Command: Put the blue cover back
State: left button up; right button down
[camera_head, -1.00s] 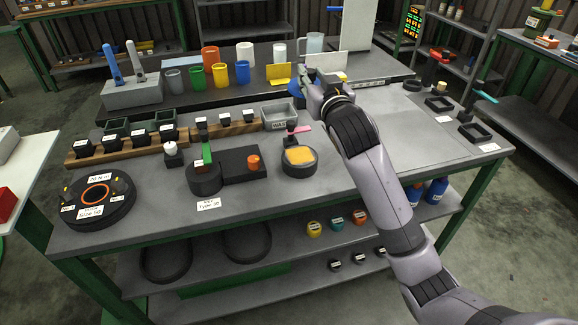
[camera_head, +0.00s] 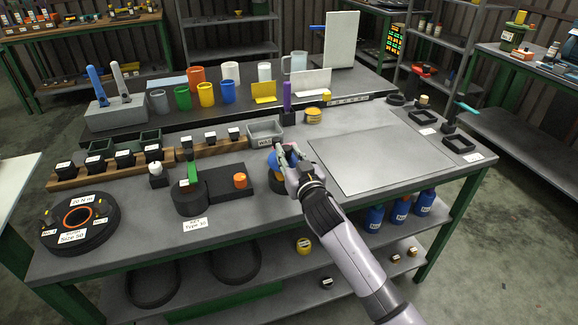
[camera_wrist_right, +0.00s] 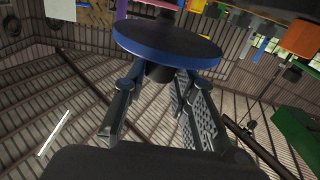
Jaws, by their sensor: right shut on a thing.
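My right gripper (camera_head: 284,152) is shut on the blue cover (camera_head: 275,161), at the front middle of the bench. In the right wrist view the cover is a wide blue disc (camera_wrist_right: 168,42), with its dark knob (camera_wrist_right: 160,73) between the two fingers of the right gripper (camera_wrist_right: 158,80). A round black holder (camera_head: 279,186) stands directly below the cover in the head view. The cover and gripper hide the holder's top, and I cannot tell whether cover and holder touch. My left gripper is not in view.
A black block with an orange knob (camera_head: 240,181) and a round black fixture with a green part (camera_head: 193,176) stand to the left. A grey bin (camera_head: 264,133) is behind. The flat plate (camera_head: 375,158) at right is clear.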

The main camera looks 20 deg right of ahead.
aim_at(289, 163)
jog(key=shift+f, duration=1.7)
jog(key=shift+f+b, duration=0.1)
jog(key=shift+b, duration=0.2)
jog(key=c, duration=1.3)
grip_release()
jog(key=shift+f, duration=0.15)
jog(key=shift+s+r, duration=0.2)
jog(key=s, duration=1.1)
jog(key=shift+s+d, duration=0.2)
jog(key=shift+s, duration=0.15)
jog(key=shift+f, duration=0.1)
